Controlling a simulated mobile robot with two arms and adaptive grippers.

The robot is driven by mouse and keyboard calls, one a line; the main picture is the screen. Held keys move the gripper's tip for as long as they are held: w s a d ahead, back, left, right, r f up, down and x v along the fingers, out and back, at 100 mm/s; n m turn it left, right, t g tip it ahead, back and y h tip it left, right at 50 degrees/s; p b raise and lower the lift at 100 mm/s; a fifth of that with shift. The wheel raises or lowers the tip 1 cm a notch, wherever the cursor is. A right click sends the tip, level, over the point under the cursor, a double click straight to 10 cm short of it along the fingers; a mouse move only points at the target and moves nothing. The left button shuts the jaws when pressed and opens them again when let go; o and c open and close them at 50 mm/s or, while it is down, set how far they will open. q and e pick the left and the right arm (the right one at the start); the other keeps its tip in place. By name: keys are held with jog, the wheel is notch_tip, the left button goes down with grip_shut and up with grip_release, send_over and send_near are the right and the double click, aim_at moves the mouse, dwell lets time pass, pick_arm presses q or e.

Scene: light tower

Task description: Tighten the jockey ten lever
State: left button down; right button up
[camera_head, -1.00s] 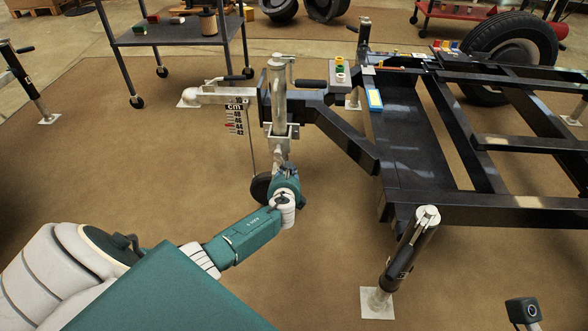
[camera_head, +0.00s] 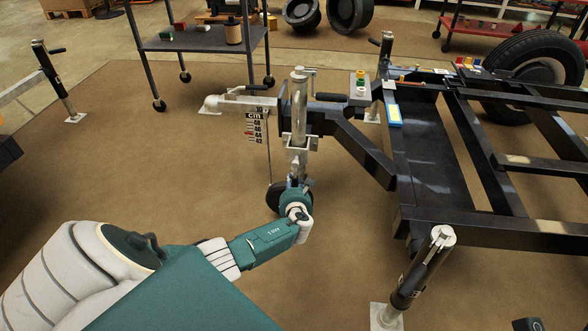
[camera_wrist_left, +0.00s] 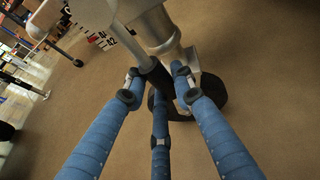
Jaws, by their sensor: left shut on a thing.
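The jockey wheel post (camera_head: 299,115) stands upright at the trailer's coupling, a pale metal tube. Its dark wheel (camera_head: 284,194) is at the bottom, partly behind my left arm, and also shows in the left wrist view (camera_wrist_left: 208,100). My left gripper (camera_head: 296,203) is low beside the post, its fingers mostly hidden by my wrist in the head view. In the left wrist view, its three blue fingers (camera_wrist_left: 157,86) are closed around a slanting dark lever handle (camera_wrist_left: 152,70) below the pale clamp.
The dark trailer frame (camera_head: 430,180) fills the right side, with a support leg (camera_head: 425,265) near the front. A centimetre scale (camera_head: 256,128) hangs left of the post. A wheeled cart (camera_head: 190,45) stands behind. The brown mat (camera_head: 130,150) to the left is mostly clear.

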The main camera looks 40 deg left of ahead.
pick_arm(q)
jog(key=shift+s+a, duration=0.1)
jog(key=c, duration=1.4)
grip_release()
jog(key=v, duration=1.2)
